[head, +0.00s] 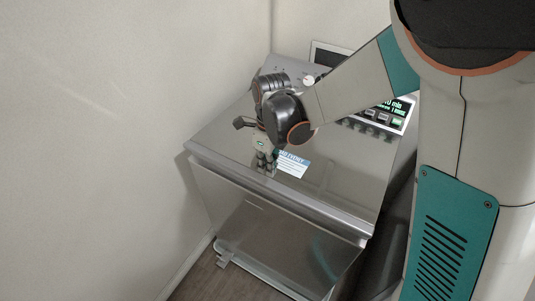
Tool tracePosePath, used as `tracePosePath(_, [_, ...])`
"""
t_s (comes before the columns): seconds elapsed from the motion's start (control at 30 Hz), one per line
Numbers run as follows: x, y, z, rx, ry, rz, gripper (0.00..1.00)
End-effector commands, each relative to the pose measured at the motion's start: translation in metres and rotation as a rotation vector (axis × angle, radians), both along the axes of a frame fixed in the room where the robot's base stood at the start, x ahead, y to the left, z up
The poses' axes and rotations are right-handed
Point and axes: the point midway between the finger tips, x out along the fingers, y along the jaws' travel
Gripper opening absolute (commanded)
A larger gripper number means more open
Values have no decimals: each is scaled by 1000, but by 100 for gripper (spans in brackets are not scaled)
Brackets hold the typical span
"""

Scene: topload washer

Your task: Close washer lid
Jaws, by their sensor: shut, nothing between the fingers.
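The washer (340,195) stands in the corner, seen from above. Its grey metal lid (225,135) lies flat over the top and looks down, with no opening into the tub visible. Whether its front edge is fully seated I cannot tell. A blue and white label (292,164) is on the lid. My wrist and forearm hide part of the lid's back.
A control panel with a lit green display (397,105) and a knob (309,80) runs along the washer's back. Pale walls (110,110) stand close at left and behind. A shiny panel (275,240) is at the washer's lower front. Wooden floor (205,280) shows at the bottom.

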Motion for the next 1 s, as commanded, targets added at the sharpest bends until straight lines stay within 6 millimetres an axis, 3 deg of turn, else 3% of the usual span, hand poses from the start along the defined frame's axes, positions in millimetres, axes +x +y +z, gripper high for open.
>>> tracePosePath(0.1, [-1, 1, -23, 0, 0, 0, 0])
tracePosePath(0.3, [-3, 2, -46, 0, 0, 0, 0])
tracePosePath(0.83, [-4, 2, -54, 0, 0, 1, 0])
tracePosePath(1.0, [-5, 3, -67, 0, 0, 1, 0])
